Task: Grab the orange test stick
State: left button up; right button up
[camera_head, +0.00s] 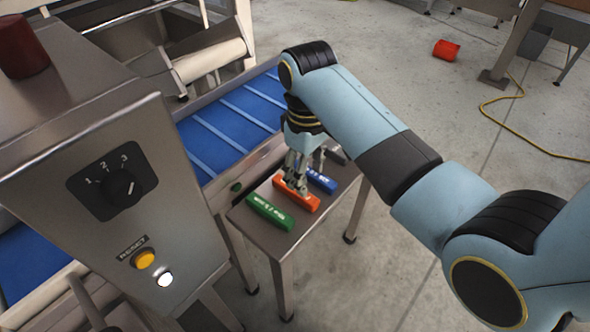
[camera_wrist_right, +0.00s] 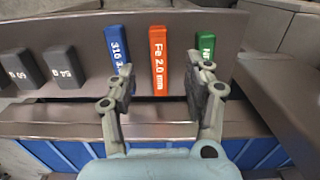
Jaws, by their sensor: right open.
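The orange test stick (camera_head: 297,194) lies on a small steel side table between a green stick (camera_head: 269,213) and a blue stick (camera_head: 321,181). In the wrist view the orange stick (camera_wrist_right: 159,60) reads "Fe 2.0 mm". My right gripper (camera_head: 298,178) is above the orange stick and pointing down. In the wrist view its open fingers (camera_wrist_right: 162,85) stand to either side of the line of the stick, with nothing held. The left finger overlaps the blue stick (camera_wrist_right: 116,45), and the right one overlaps the green stick (camera_wrist_right: 206,48). My left gripper is not in view.
The steel table (camera_head: 272,244) stands beside a blue belt conveyor (camera_head: 222,125). A control box (camera_head: 128,200) with a dial and buttons is at the left. Two dark blocks (camera_wrist_right: 60,66) sit left of the sticks. A red cylinder (camera_head: 446,49) and a yellow cable (camera_head: 520,132) lie on the floor.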

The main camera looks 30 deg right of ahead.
jog(key=shift+w+a+f+t, duration=0.15)
jog(key=shift+w+f+t, duration=0.15)
jog(key=shift+w+f, duration=0.85)
jog(key=shift+s+f+b, duration=0.2)
jog(key=shift+f+b, duration=0.15)
jog(key=shift+f, duration=0.35)
notch_tip(320, 180, down, 4)
jog(key=shift+a+f+b, duration=0.15)
jog(key=shift+f+b, duration=0.1)
jog(key=shift+b, duration=0.2)
jog(key=shift+c, duration=0.4)
grip_shut()
